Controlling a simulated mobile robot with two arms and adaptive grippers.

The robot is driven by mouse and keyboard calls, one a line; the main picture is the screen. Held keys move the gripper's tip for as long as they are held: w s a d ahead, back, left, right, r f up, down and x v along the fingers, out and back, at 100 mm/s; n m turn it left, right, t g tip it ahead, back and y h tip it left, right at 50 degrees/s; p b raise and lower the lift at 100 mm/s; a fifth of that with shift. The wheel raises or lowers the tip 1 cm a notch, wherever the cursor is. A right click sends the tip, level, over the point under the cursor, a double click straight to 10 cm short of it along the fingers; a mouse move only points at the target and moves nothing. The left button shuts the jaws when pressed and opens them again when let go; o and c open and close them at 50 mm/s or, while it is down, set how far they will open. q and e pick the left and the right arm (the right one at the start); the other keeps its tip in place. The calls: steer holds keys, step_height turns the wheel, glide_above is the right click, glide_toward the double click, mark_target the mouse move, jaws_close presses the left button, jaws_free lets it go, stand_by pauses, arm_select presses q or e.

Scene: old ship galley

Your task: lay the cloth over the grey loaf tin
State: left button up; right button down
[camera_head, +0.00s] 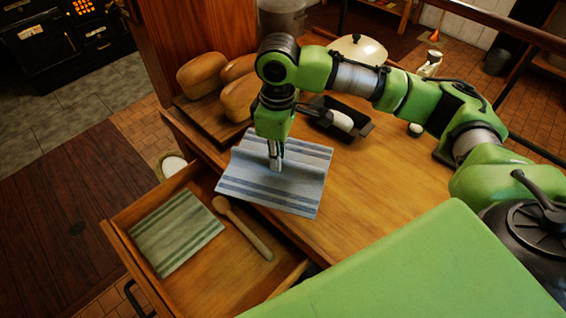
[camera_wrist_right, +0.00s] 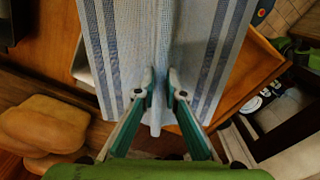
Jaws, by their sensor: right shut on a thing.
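A pale blue cloth (camera_head: 305,161) with darker stripes hangs spread from my right gripper (camera_head: 276,163), which is shut on a raised fold near its middle. The right wrist view shows the cloth (camera_wrist_right: 205,40) pinched between the fingertips (camera_wrist_right: 159,90), its halves sloping away to both sides. In that view a pale grey edge (camera_wrist_right: 82,68), apparently of the grey loaf tin, shows beside and below the cloth. The cloth hides the rest of it, and I cannot tell whether they touch. The head view does not show this tin. My left gripper is not in view.
A dark tin (camera_head: 359,131) with something white in it stands behind the cloth on the counter (camera_head: 390,165). Loaves (camera_head: 240,98) lie on a board at the back left. The open drawer (camera_head: 215,285) holds a green striped cloth (camera_head: 177,232) and a wooden spoon (camera_head: 243,228).

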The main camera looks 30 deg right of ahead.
mark_target(288, 140)
steer(key=w+d+n+p, duration=0.2)
steer(key=n, duration=0.1)
steer(key=w+d+r+n+p, duration=0.1)
steer(key=w+n+p, duration=0.2)
steer(key=w+d+r+n+p, duration=0.1)
steer(key=w+d+n+p, duration=0.1)
steer(key=n+p, duration=0.1)
steer(key=shift+w+d+n, duration=0.3)
steer(key=shift+d+n, duration=0.05)
steer(key=shift+n, duration=0.05)
steer(key=f, duration=0.2)
steer(key=d+f+n+b, duration=0.1)
steer(key=f, duration=0.1)
steer(key=w+f+n+b, duration=0.1)
steer(key=f, duration=0.1)
steer(key=shift+d, duration=0.25)
steer(key=shift+f, duration=0.9)
steer(key=shift+f+b, duration=0.2)
steer(key=shift+b, duration=0.1)
steer(key=shift+r, duration=0.1)
